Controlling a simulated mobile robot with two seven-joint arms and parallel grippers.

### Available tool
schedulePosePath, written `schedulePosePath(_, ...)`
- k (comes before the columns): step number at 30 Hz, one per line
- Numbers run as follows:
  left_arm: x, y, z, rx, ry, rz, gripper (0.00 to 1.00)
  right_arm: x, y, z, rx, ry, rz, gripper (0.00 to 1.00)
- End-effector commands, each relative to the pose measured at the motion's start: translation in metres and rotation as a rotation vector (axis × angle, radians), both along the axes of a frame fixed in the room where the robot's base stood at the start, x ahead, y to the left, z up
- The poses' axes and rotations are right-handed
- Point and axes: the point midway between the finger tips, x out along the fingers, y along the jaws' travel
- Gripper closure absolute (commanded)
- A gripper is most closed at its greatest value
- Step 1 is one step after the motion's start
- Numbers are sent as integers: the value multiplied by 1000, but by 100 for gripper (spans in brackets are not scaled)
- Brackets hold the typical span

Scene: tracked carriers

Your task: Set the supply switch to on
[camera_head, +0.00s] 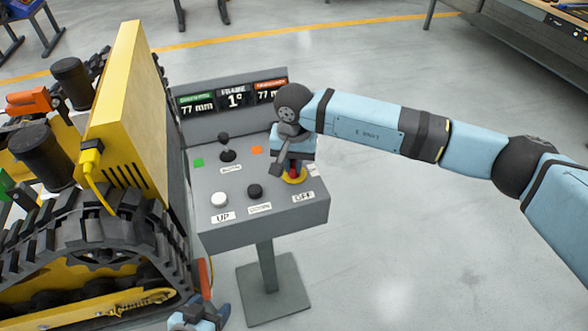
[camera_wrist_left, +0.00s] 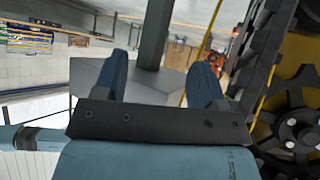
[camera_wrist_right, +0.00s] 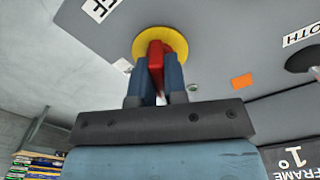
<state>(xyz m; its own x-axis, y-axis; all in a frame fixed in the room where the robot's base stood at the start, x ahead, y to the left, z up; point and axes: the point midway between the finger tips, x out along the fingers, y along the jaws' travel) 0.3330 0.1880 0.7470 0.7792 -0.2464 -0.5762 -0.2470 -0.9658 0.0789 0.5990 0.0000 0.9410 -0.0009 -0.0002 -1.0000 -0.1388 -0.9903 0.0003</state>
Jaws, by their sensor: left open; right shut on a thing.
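The supply switch is a red handle (camera_wrist_right: 156,58) on a round yellow plate (camera_wrist_right: 178,42), at the right side of the grey control panel. In the head view the yellow plate (camera_head: 294,176) shows beside the OFF label (camera_head: 303,196), mostly under my right gripper. My right gripper (camera_wrist_right: 160,75) is shut on the red handle, its fingers on both sides of it. The handle's exact angle is hard to tell. My left gripper (camera_head: 198,318) is low at the bottom of the head view, beside the tracks. In the left wrist view (camera_wrist_left: 165,75) its fingers are apart and empty.
The panel (camera_head: 240,215) stands on a post with a square foot (camera_head: 273,288). It carries a black lever (camera_head: 228,154), a white UP knob (camera_head: 219,199), a black knob (camera_head: 254,191) and displays. A yellow tracked carrier (camera_head: 130,110) stands close at left. Floor at right is clear.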

Motion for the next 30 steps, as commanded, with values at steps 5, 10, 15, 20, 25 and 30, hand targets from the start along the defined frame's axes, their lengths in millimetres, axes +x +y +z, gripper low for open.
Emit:
schedulePosePath(5, 4, -4, -14, -10, -4, 6, 35, 1, 0, -4, -1, -3, -167, 100)
schedulePosePath(10, 6, -6, -15, -7, -28, -1, 35, 1, -1, -3, -1, -3, -329, 100)
schedulePosePath(15, 6, -5, -21, 4, -41, -13, 35, 1, -1, -3, 0, -3, -491, 100)
schedulePosePath(20, 5, -2, -26, 18, -50, -24, 35, 1, 0, -3, 0, -3, -642, 100)
schedulePosePath(25, 5, -3, -30, 21, -56, -27, 35, 1, 0, -2, 0, -2, -794, 100)
schedulePosePath(30, 7, -5, -29, 21, -71, -28, 35, 1, 0, -2, 0, -3, -923, 100)
